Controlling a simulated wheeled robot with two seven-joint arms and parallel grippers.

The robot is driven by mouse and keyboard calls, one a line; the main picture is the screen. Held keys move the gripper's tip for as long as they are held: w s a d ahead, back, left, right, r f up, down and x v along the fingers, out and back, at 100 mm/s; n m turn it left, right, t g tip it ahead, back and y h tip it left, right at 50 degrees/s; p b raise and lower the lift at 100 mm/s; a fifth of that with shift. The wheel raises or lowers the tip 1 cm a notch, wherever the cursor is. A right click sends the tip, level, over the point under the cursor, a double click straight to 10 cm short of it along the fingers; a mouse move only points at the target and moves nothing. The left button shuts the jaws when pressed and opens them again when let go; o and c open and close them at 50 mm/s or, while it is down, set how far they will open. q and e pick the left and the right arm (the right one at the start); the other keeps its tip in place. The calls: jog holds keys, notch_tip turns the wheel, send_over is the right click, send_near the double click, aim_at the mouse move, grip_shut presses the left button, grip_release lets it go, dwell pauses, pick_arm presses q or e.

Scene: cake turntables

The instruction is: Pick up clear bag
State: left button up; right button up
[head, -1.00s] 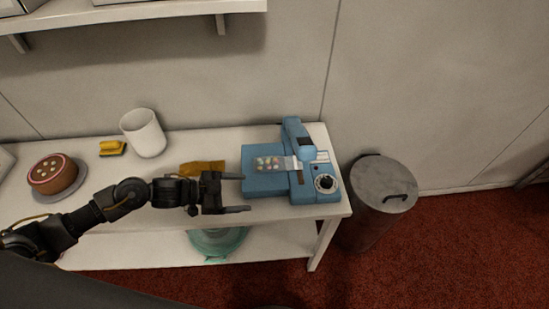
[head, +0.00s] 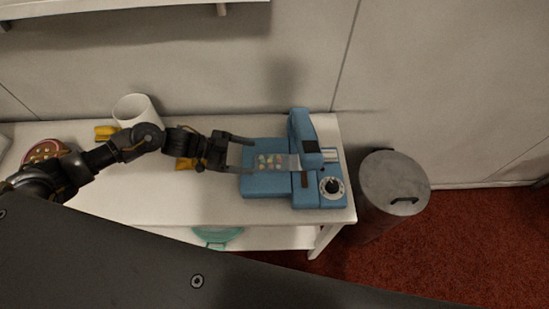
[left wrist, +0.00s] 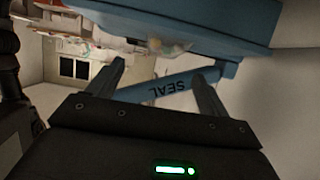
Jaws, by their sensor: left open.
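The clear bag (head: 272,162), with small colored pieces inside, lies flat on top of the blue sealing machine (head: 262,187). Its right end reaches under the machine's raised arm. My left gripper (head: 246,156) is open and empty at the bag's left end, its fingers pointing right toward the bag. A pale translucent patch above the bar may be the bag, but I cannot tell. My right gripper is not in view.
The white table (head: 130,205) also holds a white cup (head: 134,108), a yellow object (head: 104,132), an orange-yellow item (head: 185,164) partly hidden by my gripper, and a cake (head: 44,151). A grey bin (head: 393,182) stands to the right. A teal object (head: 217,236) is on the lower shelf.

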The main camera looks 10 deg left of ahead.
aim_at(265, 159)
pick_arm(q)
jog(key=shift+w+d+f, duration=0.2)
jog(key=shift+w+d, duration=0.05)
jog(key=shift+d, duration=0.35)
jog(key=shift+w+d+f, duration=0.1)
jog(key=shift+d+f, duration=0.1)
jog(key=shift+w+d+p, duration=0.1)
jog(key=shift+d+p, duration=0.3)
jog(key=shift+p, duration=0.05)
jog(key=p+x, duration=0.1)
jog(key=x, duration=0.2)
jog(key=shift+w+d+f, duration=0.2)
jog(key=shift+w+f, duration=0.05)
jog(key=shift+f, duration=0.05)
jog(key=shift+d+f, duration=0.25)
jog(key=shift+d, duration=0.1)
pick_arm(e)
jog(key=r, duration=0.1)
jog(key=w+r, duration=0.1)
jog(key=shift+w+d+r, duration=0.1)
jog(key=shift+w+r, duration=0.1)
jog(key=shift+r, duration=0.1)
pick_arm(q)
jog(key=shift+a, duration=0.1)
jog(key=c, duration=1.1)
